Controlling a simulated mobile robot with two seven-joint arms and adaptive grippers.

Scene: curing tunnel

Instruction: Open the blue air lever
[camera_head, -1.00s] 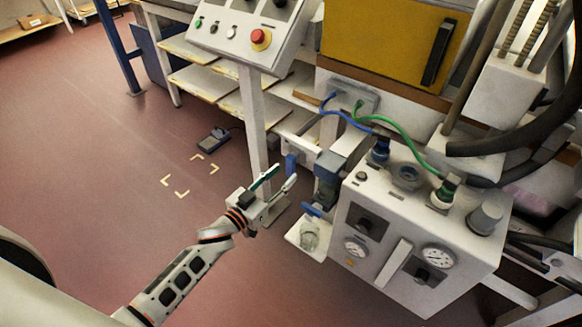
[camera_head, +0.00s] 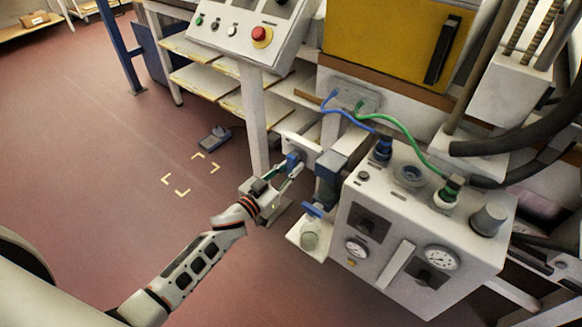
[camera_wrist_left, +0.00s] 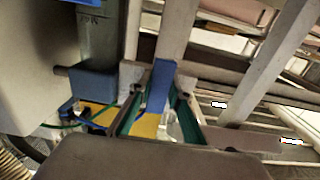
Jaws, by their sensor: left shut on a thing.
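The blue air lever (camera_head: 293,158) stands out at the left of the grey-blue valve body (camera_head: 328,180) beside the white machine box. My left gripper (camera_head: 286,170) is at the lever, its fingers around the lower part and shut on it. In the left wrist view, the blue lever (camera_wrist_left: 160,84) lies between the two green-padded fingers (camera_wrist_left: 157,105), which partly hide its lower end. My right gripper is not in view.
The white box (camera_head: 395,235) with gauges stands right of the lever. A small bowl with a blue cap (camera_head: 312,211) hangs just below the valve. A control panel with a red button (camera_head: 261,37) rises on a post behind. The red floor at left is mostly clear.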

